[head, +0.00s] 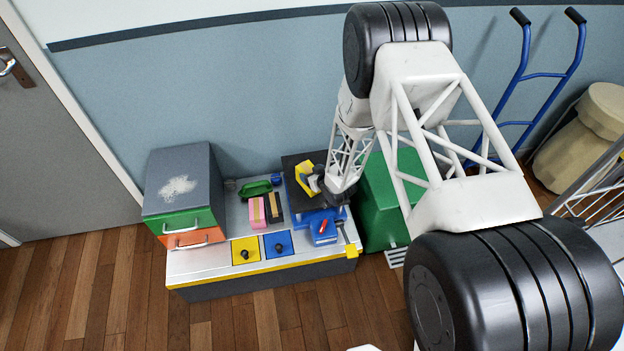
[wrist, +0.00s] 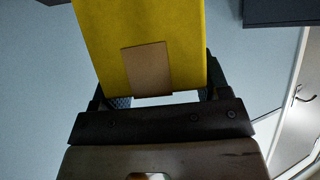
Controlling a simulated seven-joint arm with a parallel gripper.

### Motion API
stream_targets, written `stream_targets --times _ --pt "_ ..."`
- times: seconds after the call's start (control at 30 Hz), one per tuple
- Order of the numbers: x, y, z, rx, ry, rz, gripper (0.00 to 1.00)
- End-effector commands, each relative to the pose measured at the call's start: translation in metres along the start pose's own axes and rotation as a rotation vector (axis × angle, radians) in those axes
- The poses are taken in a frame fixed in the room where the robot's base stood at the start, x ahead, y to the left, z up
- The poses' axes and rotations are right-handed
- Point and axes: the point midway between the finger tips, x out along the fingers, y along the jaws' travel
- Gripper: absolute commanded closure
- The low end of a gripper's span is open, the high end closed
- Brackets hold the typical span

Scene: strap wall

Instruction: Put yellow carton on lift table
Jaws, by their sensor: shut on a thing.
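The yellow carton (head: 303,178) shows in the head view over a black platform, partly covered by my gripper. In the wrist view the yellow carton (wrist: 110,45) fills the upper middle, with a brown patch on its near face. My gripper (head: 317,184) is shut on it; in the wrist view the dark fingers of my gripper (wrist: 155,98) lie on both sides of it. The black platform (head: 293,162) with blue parts below looks like the lift table's top. I cannot tell whether the carton touches it.
A yellow-edged bench (head: 205,262) carries a drawer box (head: 180,185), a green item (head: 255,189), pink and black blocks (head: 257,212), and yellow and blue knob panels (head: 247,252). A green bin (head: 378,212) stands right of the bench. A blue hand truck (head: 520,75) leans on the wall.

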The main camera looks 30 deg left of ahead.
Motion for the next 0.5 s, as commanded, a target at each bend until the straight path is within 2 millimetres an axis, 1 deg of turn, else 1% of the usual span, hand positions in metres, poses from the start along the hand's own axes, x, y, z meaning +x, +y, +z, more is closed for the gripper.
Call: stream_targets --times 0.33,0.5 --pt "0.0020 0.0011 -0.0017 -0.001 0.001 0.000 0.64" --pt "0.0042 0.0011 0.0028 0.000 0.001 0.000 0.64"
